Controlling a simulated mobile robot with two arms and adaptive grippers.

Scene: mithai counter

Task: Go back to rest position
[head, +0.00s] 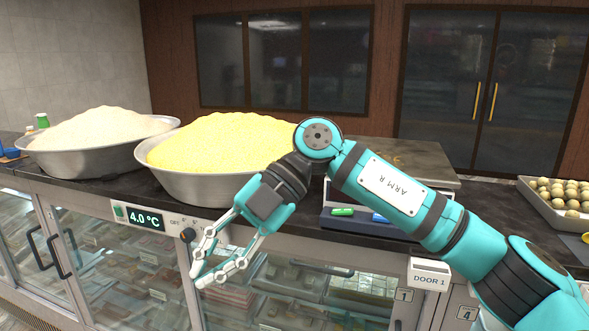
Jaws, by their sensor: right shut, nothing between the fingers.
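My right gripper (208,275) hangs in front of the counter's glass display case, pointing down and to the left. Its fingers are shut and hold nothing. My right arm comes in from the lower right, passes in front of the scale and bends above the counter edge. My left gripper is not in the head view.
A metal bowl of yellow grains (190,187) stands behind my right gripper, with a bowl of pale flour (75,163) to its left. A scale (425,158) sits behind my arm. A tray of round sweets (541,203) is at the right. Glass doors (120,265) front the counter.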

